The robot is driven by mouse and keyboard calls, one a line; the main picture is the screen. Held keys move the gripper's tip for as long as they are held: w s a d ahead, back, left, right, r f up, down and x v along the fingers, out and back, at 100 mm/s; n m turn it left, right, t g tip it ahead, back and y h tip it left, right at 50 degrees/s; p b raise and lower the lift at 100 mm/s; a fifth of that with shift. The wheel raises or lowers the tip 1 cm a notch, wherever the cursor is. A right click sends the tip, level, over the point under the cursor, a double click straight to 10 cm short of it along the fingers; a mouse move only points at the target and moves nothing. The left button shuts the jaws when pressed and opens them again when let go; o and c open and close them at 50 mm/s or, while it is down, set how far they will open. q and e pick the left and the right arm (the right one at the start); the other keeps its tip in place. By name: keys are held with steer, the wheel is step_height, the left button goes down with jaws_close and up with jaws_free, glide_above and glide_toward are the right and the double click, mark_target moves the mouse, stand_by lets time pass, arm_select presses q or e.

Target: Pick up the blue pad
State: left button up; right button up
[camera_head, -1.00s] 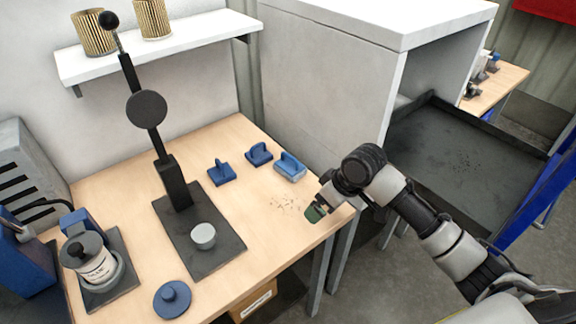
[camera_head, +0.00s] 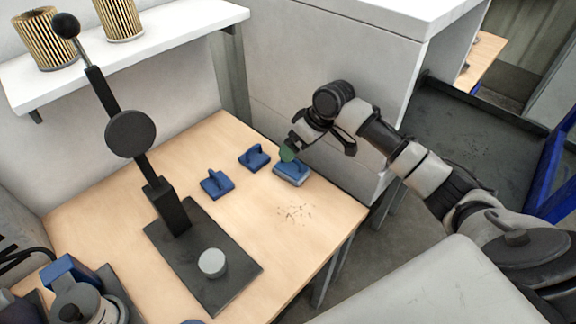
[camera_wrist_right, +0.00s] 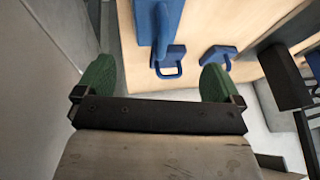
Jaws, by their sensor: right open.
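Three blue handled blocks stand in a row at the back of the wooden table. The right one, a blue pad with a paler underside (camera_head: 291,174), is the closest to my right gripper (camera_head: 290,153). In the head view a green fingertip of that gripper is just above or at this pad's handle; contact cannot be told. In the right wrist view my right gripper (camera_wrist_right: 157,80) is open, its green fingers wide apart. A large blue handled piece (camera_wrist_right: 170,18), likely the pad, lies ahead between them. My left gripper is not in view.
The other two handled blocks (camera_head: 255,157) (camera_head: 216,184) stand to the left. Dark crumbs (camera_head: 295,213) lie in front of the pad. A lever press (camera_head: 172,208) stands at the left. A white cabinet wall (camera_head: 330,60) rises close behind my right gripper.

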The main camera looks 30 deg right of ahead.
steer(key=shift+x, duration=0.95)
steer(key=shift+d+p+x, duration=0.2)
steer(key=shift+p+x, duration=0.05)
steer(key=shift+x, duration=1.15)
steer(key=shift+d+p+x, duration=0.2)
steer(key=shift+x, duration=1.2)
steer(key=shift+f, duration=0.15)
steer(key=shift+c, duration=0.5)
steer(key=c, duration=0.9)
step_height(320, 180, up, 10)
steer(key=shift+r+b, duration=0.1)
steer(key=shift+b, duration=0.35)
steer(key=shift+c, duration=0.2)
